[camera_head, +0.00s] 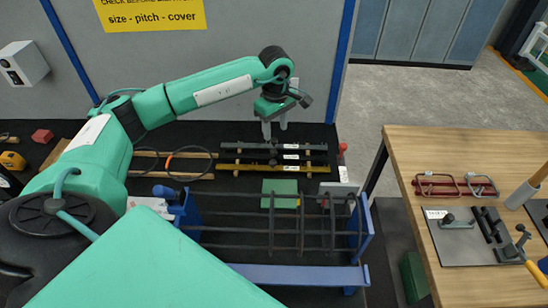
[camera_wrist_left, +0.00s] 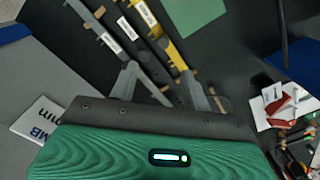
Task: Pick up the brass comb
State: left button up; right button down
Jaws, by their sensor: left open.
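The brass comb (camera_head: 240,168) is a long yellow bar lying front-most of several parallel bars on the black surface, with a white label near its right end. It also shows in the left wrist view (camera_wrist_left: 176,54). A dark comb (camera_head: 235,156) and a grey comb (camera_head: 240,146) lie just behind it. My left gripper (camera_head: 275,130) points down above the rear bars, open and empty, a little behind the brass comb. In the left wrist view its two fingers (camera_wrist_left: 160,80) spread apart over the bars, not closed on any. My right gripper is out of view.
In front stands a rebar cage (camera_head: 300,230) on a blue frame (camera_head: 300,273). A green plate (camera_head: 280,190) lies between. A wooden bench (camera_head: 460,145) with tools is at right. A grey board (camera_head: 250,50) rises behind. Black rings (camera_head: 189,163) lie left of the bars.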

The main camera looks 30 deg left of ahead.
pick_arm(q)
jog(key=p, duration=0.3)
send_over(273, 162)
jog(key=f, duration=0.8)
jog(key=shift+w+d, duration=0.2)
jog(key=shift+w, duration=0.1)
jog(key=shift+f, duration=0.2)
jog(key=shift+s+f+p, duration=0.1)
jog(key=shift+f+p, duration=0.05)
jog(key=shift+p, duration=0.2)
jog(key=f+p, duration=0.1)
jog(key=f, duration=0.1)
jog(key=f+p, duration=0.1)
jog(key=f, duration=0.1)
jog(key=shift+s+a+p, duration=0.15)
jog(key=shift+a+p, duration=0.1)
jog(key=shift+p, duration=0.1)
jog(key=shift+f, duration=0.4)
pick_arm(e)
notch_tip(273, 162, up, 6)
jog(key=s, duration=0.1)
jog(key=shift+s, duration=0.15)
pick_arm(q)
jog(key=shift+c, duration=0.2)
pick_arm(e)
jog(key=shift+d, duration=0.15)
